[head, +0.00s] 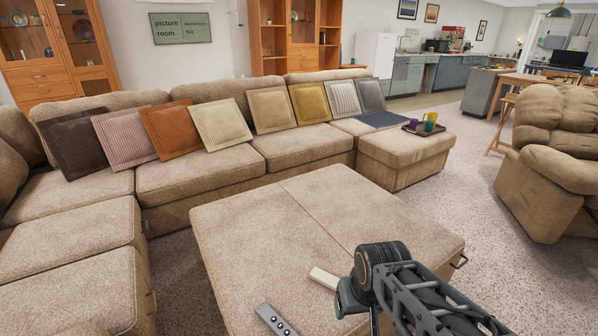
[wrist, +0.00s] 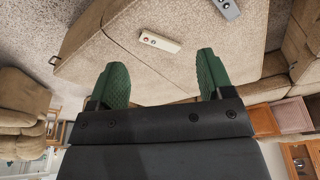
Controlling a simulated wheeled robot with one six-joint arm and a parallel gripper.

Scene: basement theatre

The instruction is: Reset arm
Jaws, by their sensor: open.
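My gripper (wrist: 163,72) is open and empty in the wrist view, its two green ridged fingers spread apart. In the head view my arm reaches in from the lower right over the large beige ottoman (head: 270,225), and the gripper is mostly hidden behind the wrist. A cream remote (head: 325,278) lies on the ottoman just left of my wrist; it also shows in the wrist view (wrist: 160,41), beyond the gap between the fingers and apart from them. A grey remote (head: 275,320) lies nearer the front; it shows at the wrist view's top edge (wrist: 226,8).
A beige sectional sofa (head: 205,180) with a row of cushions curves behind and left of the ottoman. A tray (head: 425,131) with cups sits on the sofa's right end. A recliner (head: 545,185) stands at right. Carpet (head: 450,205) is clear between recliner and ottoman.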

